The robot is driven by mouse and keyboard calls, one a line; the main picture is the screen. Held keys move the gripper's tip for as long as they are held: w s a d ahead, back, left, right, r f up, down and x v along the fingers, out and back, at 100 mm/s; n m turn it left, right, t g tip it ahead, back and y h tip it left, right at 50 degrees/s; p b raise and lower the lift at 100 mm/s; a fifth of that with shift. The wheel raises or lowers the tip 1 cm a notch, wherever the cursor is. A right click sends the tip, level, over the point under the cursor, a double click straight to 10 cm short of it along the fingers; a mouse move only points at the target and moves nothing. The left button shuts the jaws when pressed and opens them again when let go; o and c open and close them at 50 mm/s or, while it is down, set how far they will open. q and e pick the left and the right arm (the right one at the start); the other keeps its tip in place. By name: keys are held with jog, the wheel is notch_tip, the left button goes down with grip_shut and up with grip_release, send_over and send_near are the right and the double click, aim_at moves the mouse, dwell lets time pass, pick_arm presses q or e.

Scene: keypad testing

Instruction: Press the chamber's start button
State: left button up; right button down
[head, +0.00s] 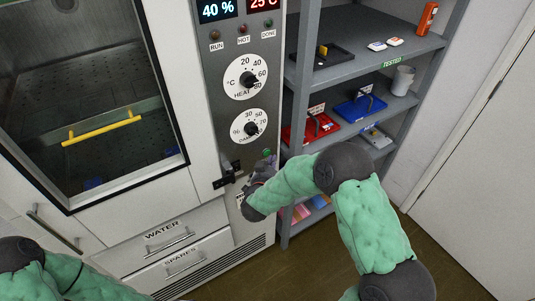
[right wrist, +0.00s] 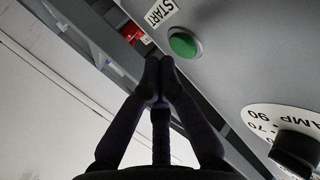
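The chamber (head: 190,215) fills the left and middle of the head view. Its green start button (head: 267,153) sits low on the control panel, under the damp dial. In the right wrist view the round green button (right wrist: 184,43) has a START label (right wrist: 161,12) beside it. My right gripper (right wrist: 161,68) is shut, its fingertips together and empty. In that view the tips appear close to the button, but I cannot tell the gap. In the head view my right gripper (head: 259,178) is just below the button, partly hidden by its arm. My left gripper is out of view.
The heat dial (head: 246,78) and damp dial (head: 251,128) are above the button, with a black latch (head: 224,179) to its left. A grey shelf rack (head: 300,95) with trays and a mug (head: 403,80) stands close on the right. Open floor lies at the lower right.

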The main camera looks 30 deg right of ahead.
jog(key=shift+w, duration=0.2)
jog(key=shift+w, duration=0.25)
jog(key=shift+w, duration=0.35)
dwell(0.8)
jog(key=shift+s, duration=0.8)
jog(key=shift+s+d+p, duration=0.2)
jog(key=shift+s+p, duration=0.35)
jog(key=shift+s, duration=1.95)
